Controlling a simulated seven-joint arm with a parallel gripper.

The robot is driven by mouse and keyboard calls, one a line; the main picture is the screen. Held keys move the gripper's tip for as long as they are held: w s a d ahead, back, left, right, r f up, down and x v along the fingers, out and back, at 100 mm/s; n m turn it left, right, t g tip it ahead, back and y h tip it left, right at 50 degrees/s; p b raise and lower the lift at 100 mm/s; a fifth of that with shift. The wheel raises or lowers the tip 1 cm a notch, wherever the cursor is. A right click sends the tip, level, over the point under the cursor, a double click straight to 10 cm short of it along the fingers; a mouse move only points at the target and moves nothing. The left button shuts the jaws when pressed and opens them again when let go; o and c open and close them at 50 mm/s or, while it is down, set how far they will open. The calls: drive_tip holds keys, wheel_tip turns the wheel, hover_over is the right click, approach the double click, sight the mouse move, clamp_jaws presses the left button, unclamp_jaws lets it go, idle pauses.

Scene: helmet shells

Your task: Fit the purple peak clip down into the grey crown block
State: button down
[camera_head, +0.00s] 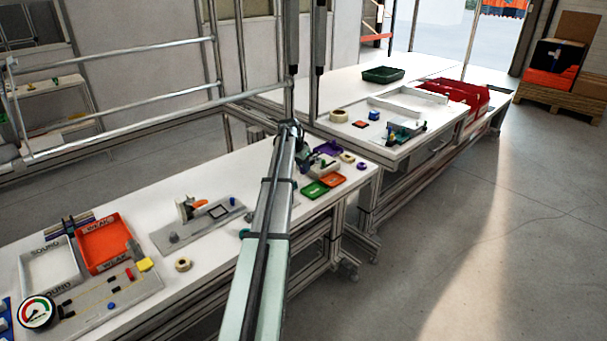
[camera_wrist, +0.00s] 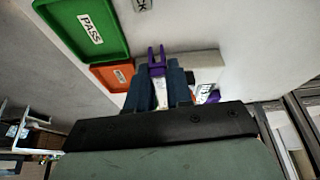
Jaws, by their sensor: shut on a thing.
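In the wrist view, my gripper (camera_wrist: 158,78) is shut on the purple peak clip (camera_wrist: 157,58), whose two prongs stick out past the dark blue fingers. A pale grey block-like shape (camera_wrist: 206,62) lies just beyond and to the right of the fingers. It may be the grey crown block, but I cannot tell for sure, nor whether the clip touches it. A second purple piece (camera_wrist: 213,97) shows partly at the right of the fingers. In the head view, my arm hides most of the gripper and the clip.
A green tray (camera_head: 315,189) marked PASS in the wrist view and an orange tray (camera_head: 333,179) lie near the bench's front edge. A purple tray (camera_head: 328,147) lies behind them. A tape roll (camera_head: 348,157) and a small purple piece (camera_head: 361,166) lie to the right.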

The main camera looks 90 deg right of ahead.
wheel_tip(320, 180, up, 6)
drive_tip(key=shift+f, duration=0.15)
drive_tip(key=shift+w, duration=0.15)
